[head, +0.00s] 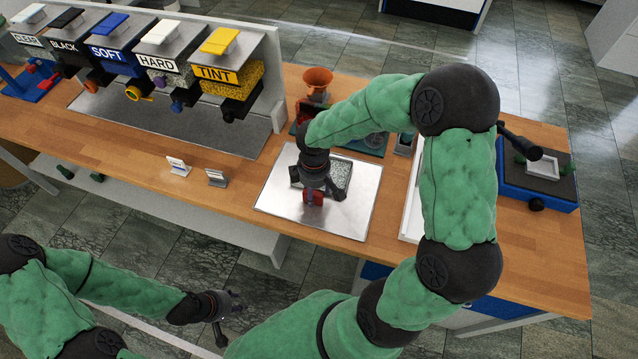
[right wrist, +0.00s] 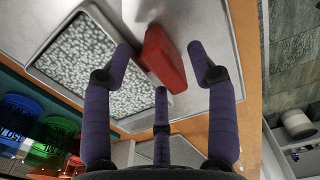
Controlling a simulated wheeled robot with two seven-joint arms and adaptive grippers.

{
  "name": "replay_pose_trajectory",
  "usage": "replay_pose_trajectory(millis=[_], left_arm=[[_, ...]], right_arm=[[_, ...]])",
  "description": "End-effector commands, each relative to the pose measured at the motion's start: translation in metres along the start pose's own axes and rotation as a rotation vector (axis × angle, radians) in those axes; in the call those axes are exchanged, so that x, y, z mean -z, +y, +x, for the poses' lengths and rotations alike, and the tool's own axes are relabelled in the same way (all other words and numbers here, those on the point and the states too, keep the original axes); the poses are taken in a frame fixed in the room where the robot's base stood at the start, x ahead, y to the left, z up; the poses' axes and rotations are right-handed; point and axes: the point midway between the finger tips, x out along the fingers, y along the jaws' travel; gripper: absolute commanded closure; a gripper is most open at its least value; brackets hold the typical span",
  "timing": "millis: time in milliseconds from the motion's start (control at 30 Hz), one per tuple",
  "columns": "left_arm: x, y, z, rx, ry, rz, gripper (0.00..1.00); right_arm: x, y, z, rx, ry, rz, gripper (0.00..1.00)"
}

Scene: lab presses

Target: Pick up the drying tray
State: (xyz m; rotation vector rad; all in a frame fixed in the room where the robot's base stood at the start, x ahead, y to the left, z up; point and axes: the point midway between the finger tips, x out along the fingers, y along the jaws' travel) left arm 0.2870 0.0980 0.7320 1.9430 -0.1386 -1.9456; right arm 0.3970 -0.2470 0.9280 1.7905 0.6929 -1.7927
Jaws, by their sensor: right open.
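The drying tray, filled with pale granules, lies on a metal plate in the head view (head: 341,176). It also shows in the right wrist view (right wrist: 88,68). Its red handle (right wrist: 165,60) points toward the table's front edge. My right gripper (head: 322,192) is over the tray's handle end and hides part of the tray. In the right wrist view my right gripper (right wrist: 160,62) is open, with fingers on both sides of the red handle and visible gaps. My left gripper (head: 229,318) is low in front of the table, empty, with fingers apart.
Labelled hoppers (head: 165,58) stand on the left, with two small sign cards (head: 216,178) in front. An orange funnel (head: 317,78) stands behind the metal plate (head: 282,196). A blue device (head: 537,178) with a black lever is at the right. The table's front strip is clear.

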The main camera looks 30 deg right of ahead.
Motion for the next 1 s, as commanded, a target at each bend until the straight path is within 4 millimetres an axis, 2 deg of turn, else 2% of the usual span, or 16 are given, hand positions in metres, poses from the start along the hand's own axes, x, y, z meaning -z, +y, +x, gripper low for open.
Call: replay_pose_trajectory(millis=[33, 100, 367, 567, 1000], left_arm=[[0.000, -0.002, 0.004, 0.000, 0.000, 0.000, 0.60], [0.000, -0.002, 0.006, 0.000, 0.000, 0.000, 0.60], [0.000, -0.002, 0.005, 0.000, 0.000, 0.000, 0.60], [0.000, -0.002, 0.005, 0.000, 0.000, 0.000, 0.60], [0.000, -0.002, 0.004, 0.000, 0.000, 0.000, 0.60]], right_arm=[[0.000, 0.000, 0.010, 0.001, -0.001, 0.000, 0.42], [0.000, 0.000, 0.017, 0.001, -0.001, 0.000, 0.42], [0.000, 0.000, 0.019, 0.000, 0.001, 0.000, 0.42], [0.000, 0.000, 0.019, 0.000, 0.001, 0.000, 0.98], [0.000, 0.001, 0.015, -0.001, 0.001, 0.000, 1.00]])
